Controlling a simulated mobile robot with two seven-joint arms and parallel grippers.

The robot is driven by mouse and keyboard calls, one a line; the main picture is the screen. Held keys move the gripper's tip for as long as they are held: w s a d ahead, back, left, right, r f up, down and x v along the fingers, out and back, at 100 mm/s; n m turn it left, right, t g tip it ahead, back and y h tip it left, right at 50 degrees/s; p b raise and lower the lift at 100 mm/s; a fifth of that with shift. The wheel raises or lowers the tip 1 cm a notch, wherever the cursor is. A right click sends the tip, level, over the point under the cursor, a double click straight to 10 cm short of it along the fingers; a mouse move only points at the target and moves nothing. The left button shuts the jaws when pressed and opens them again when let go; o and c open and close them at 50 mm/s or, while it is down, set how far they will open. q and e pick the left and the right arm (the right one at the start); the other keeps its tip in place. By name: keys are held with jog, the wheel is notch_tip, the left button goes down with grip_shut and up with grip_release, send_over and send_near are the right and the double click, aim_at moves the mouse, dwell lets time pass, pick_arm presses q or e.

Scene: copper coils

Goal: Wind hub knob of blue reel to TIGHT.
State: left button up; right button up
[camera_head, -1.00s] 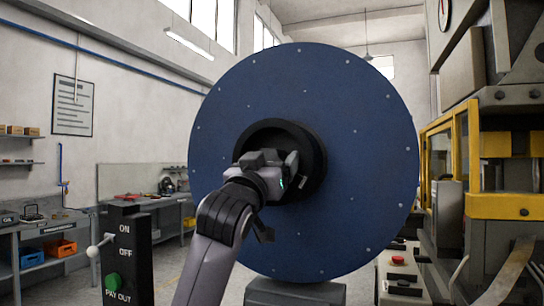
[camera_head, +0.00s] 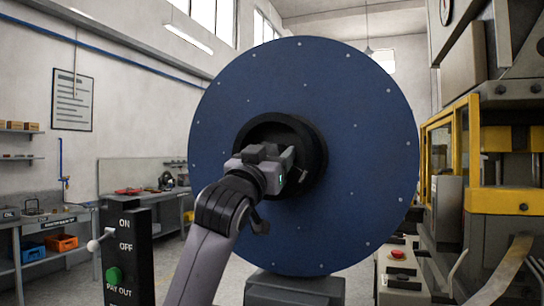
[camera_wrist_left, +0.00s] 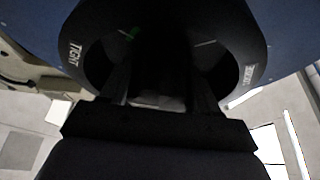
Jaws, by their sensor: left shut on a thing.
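The blue reel (camera_head: 350,130) is a large disc standing upright in the middle of the head view. Its black hub ring (camera_head: 318,158) surrounds a dark recess at the centre. My left gripper (camera_head: 290,158) reaches into this recess and is shut on the hub knob, which is mostly hidden by the gripper and shadow. In the left wrist view the fingers (camera_wrist_left: 160,95) go into the dark hub. The word TIGHT (camera_wrist_left: 75,53) shows on the ring's left side, and another label (camera_wrist_left: 249,74) on its right is too blurred to read. My right gripper is not in view.
A black control post (camera_head: 128,255) with ON, OFF and PAY OUT markings, a lever and a green button stands at the left front. A yellow-framed machine (camera_head: 465,160) stands close on the right. A workbench (camera_head: 150,195) lies behind at the left.

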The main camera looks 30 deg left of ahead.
pick_arm(q)
jog(key=shift+m+h, duration=0.85)
jog(key=shift+m, duration=0.8)
jog(key=shift+m+h, duration=0.85)
jog(key=shift+m, duration=1.1)
jog(key=o, duration=1)
jog(key=shift+c, duration=0.2)
jog(key=shift+s+f+b, duration=0.3)
jog(key=shift+s, duration=0.15)
jog(key=b+v, duration=0.2)
jog(key=v, duration=0.4)
